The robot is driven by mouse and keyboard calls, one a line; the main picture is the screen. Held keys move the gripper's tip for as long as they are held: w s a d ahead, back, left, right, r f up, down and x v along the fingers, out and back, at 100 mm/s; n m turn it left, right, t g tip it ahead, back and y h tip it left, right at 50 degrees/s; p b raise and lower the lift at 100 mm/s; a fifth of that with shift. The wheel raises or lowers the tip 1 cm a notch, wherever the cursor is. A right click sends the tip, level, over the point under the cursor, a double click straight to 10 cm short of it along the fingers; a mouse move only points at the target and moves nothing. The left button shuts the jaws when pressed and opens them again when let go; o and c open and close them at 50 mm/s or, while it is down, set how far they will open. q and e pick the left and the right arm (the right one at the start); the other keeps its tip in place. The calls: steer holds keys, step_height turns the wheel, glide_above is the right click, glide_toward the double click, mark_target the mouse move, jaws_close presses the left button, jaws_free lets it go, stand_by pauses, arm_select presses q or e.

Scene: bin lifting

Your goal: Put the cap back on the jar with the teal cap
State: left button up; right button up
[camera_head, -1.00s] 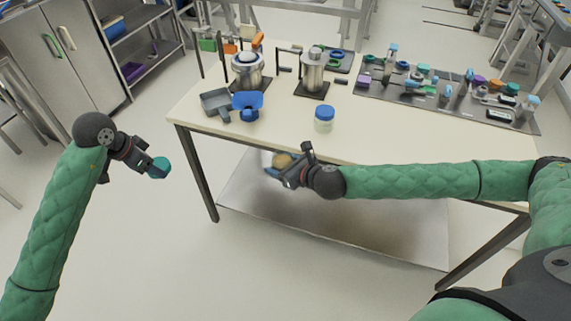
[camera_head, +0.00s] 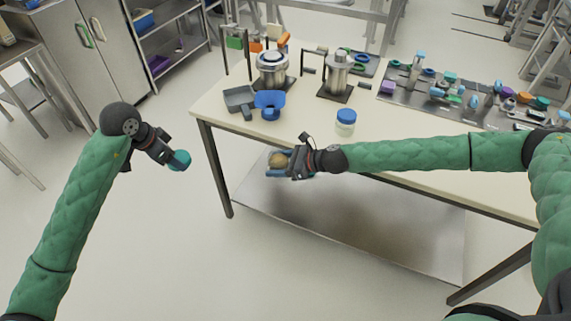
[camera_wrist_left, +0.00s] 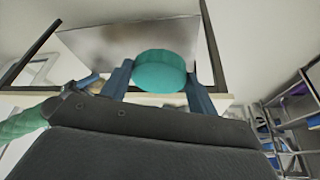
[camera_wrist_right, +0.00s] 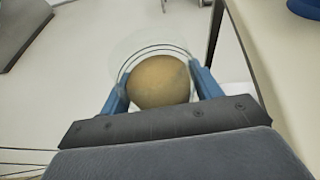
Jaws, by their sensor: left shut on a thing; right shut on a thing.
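The teal cap (camera_head: 180,160) is held in my left gripper (camera_head: 174,158), off to the left of the table. In the left wrist view the cap (camera_wrist_left: 160,72) sits between both fingers of the gripper (camera_wrist_left: 160,85). My right gripper (camera_head: 292,163) is shut on a clear jar with tan contents (camera_head: 279,160), in front of the table's near edge. In the right wrist view the open-looking jar (camera_wrist_right: 158,80) is between the blue fingers (camera_wrist_right: 162,90), with its clear rim toward the upper left. Cap and jar are well apart.
A jar with a blue cap (camera_head: 346,121) stands near the front edge of the table (camera_head: 400,130). A blue scoop-like holder (camera_head: 270,104), a grey tray (camera_head: 239,100) and metal vessels (camera_head: 272,68) stand behind. The floor between my grippers is free.

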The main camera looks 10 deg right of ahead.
steer(key=shift+w+a+f+n+g+y, duration=0.25)
steer(key=shift+w+a+n+g, duration=0.2)
steer(key=shift+a+n+g, duration=0.25)
steer(key=shift+w+a+f+n+g+y, duration=0.15)
steer(key=shift+w+a+f+n+g, duration=0.3)
steer(key=shift+n+g, duration=0.35)
steer(key=shift+w+a+f+n+g+y, duration=0.25)
steer(key=shift+w+a+n+g, duration=0.25)
steer(key=shift+a+n+g, duration=0.25)
steer(key=shift+d, duration=0.1)
arm_select(q)
steer(key=shift+r, duration=0.1)
